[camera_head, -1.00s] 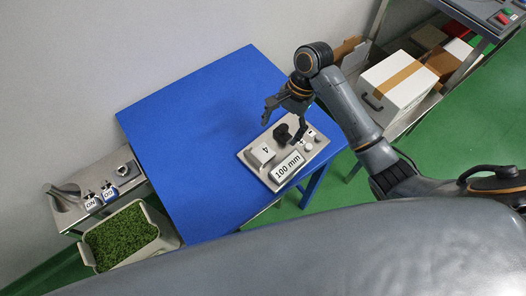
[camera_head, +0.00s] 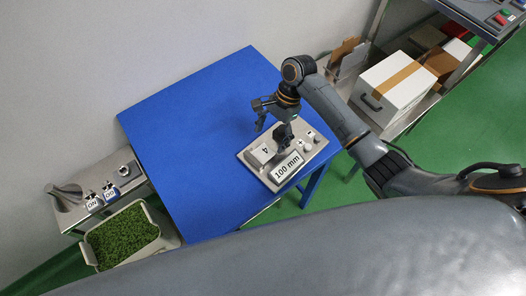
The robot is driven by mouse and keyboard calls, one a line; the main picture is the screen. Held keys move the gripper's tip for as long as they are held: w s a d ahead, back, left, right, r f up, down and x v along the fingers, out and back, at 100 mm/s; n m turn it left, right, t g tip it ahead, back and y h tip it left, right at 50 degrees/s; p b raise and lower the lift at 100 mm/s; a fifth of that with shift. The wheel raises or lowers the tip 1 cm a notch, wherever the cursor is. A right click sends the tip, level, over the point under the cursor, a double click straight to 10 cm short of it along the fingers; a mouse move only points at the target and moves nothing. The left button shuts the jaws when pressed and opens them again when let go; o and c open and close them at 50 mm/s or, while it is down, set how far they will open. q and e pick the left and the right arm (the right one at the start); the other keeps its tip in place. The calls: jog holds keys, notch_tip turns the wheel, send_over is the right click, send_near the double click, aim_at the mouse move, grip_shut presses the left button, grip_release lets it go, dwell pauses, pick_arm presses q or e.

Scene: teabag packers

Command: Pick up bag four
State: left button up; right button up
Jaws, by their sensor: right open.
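Bag four, a small white piece marked 4 (camera_head: 263,153), lies on the left part of a grey metal device (camera_head: 249,163) on the blue table. A larger plate on the device reads 100 mm. My right gripper (camera_head: 272,130) is open and empty, above the back edge of the device, just behind bag four and apart from it. One finger overlaps a dark upright part on the device, so its tip is hard to make out. My left gripper is not in view.
The blue table (camera_head: 190,130) is clear left of the device. A bin of green bits (camera_head: 158,240) and a metal unit (camera_head: 70,213) with GO and NO labels stand at the left. White boxes (camera_head: 398,88) sit on a shelf at the right.

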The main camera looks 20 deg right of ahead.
aim_at(264, 152)
jog(key=x, duration=0.4)
jog(key=shift+s+a+p, duration=0.2)
jog(key=shift+p, duration=0.15)
jog(key=c, duration=0.8)
